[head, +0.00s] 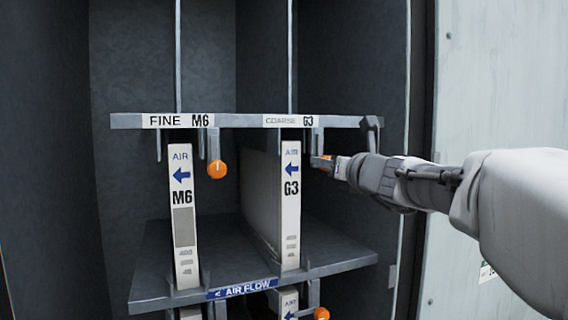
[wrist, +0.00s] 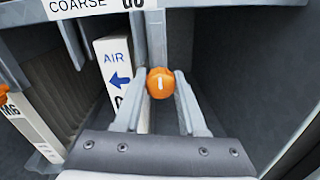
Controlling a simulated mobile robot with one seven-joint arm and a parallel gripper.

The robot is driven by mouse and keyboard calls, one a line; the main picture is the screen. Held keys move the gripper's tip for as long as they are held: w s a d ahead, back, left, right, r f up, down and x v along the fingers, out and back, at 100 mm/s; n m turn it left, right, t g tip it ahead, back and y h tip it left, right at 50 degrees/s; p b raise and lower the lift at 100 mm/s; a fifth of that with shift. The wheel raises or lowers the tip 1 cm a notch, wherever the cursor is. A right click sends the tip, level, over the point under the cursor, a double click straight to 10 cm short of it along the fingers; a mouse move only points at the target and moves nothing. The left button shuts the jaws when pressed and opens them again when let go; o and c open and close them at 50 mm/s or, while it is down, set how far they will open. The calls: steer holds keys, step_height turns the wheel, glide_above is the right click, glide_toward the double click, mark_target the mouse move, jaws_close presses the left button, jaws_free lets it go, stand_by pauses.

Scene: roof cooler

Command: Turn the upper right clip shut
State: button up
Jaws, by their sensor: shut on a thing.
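The upper right clip has an orange round knob, seen in the wrist view (wrist: 161,83) below the rail marked COARSE G3. In the head view the clip (head: 322,162) is partly hidden by my gripper (head: 328,165). My gripper's two fingers, in the wrist view (wrist: 160,90), are shut on the knob from both sides. A white mark on the knob stands about upright. The G3 filter (head: 291,205) stands upright just left of the clip, its arrow pointing left.
The M6 filter (head: 183,215) stands to the left, with another orange clip (head: 217,169) beside it. A rail (head: 240,121) runs above, and a shelf (head: 225,262) lies below. A lower orange knob (head: 321,314) shows at the bottom. The cabinet's right wall is close to my arm.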

jaws_close()
steer(key=shift+b, duration=0.35)
steer(key=n+b, duration=0.3)
steer(key=shift+f+n+b, duration=0.2)
steer(key=shift+n+b, duration=0.15)
steer(key=shift+n, duration=0.05)
steer(key=n+b, duration=0.4)
steer(key=shift+n, duration=0.3)
steer(key=n+b, duration=0.4)
steer(key=n, duration=0.1)
steer(key=shift+n, duration=0.3)
steer(key=n+b, duration=0.3)
steer(key=n, duration=0.1)
steer(key=shift+r+y, duration=0.2)
steer(key=shift+y, duration=0.2)
steer(key=shift+r+n, duration=0.1)
steer(key=shift+n, duration=0.4)
